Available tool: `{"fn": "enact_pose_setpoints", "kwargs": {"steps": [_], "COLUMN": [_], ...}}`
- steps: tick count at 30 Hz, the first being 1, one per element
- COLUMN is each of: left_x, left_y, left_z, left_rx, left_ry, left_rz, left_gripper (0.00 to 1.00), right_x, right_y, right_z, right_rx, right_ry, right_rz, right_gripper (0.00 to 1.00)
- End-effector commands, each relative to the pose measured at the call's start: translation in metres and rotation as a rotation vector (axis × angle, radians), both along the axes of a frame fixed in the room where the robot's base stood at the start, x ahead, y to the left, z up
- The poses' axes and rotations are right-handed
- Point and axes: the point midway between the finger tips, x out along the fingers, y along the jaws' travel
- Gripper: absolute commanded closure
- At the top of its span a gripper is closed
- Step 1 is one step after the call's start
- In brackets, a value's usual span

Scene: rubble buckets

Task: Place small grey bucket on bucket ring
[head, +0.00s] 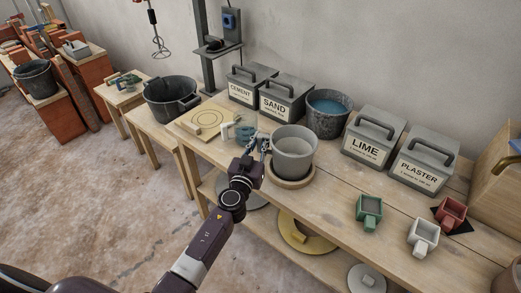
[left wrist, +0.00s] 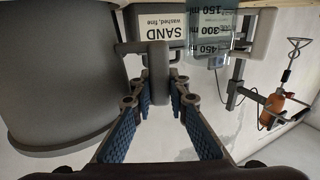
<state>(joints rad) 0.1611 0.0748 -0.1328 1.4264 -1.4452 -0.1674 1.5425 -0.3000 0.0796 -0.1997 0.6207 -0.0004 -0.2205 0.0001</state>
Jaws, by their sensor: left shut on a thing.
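The small grey bucket (head: 293,152) stands upright over the wooden bucket ring (head: 299,183) on the workbench. The ring's front edge shows around the bucket's base; whether the base fully touches it I cannot tell. My left gripper (head: 264,146) is at the bucket's left side, shut on its handle. In the left wrist view the bucket (left wrist: 62,75) fills the left side, and its grey handle (left wrist: 158,75) lies between my blue-padded fingers (left wrist: 160,92). My right gripper is not in view.
A clear measuring jug (head: 242,132) stands close by my left gripper. Behind are cement (head: 246,88), sand (head: 284,101), lime (head: 371,138) and plaster (head: 420,162) boxes and a bucket of water (head: 328,112). Small scoops (head: 369,212) lie at right. Bench front is clear.

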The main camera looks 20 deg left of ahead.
Motion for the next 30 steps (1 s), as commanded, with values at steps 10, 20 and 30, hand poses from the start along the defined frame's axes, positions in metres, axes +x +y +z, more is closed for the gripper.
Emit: {"fn": "enact_pose_setpoints", "kwargs": {"steps": [10,20,30], "left_x": [0.0005,0.0001,0.0001], "left_y": [-0.0002,0.0,-0.0002], "left_z": [-0.015,-0.0187,-0.0176], "left_rx": [-0.002,0.0,0.0], "left_ry": [-0.004,-0.001,-0.001], "left_rz": [0.0,0.0,0.0], "left_gripper": [1.0,0.73,0.68], "right_x": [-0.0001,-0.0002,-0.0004], "right_y": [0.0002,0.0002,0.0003], "right_z": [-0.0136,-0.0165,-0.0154], "right_rx": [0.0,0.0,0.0], "right_ry": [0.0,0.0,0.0], "right_rz": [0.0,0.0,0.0], "right_gripper": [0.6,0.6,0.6]}}
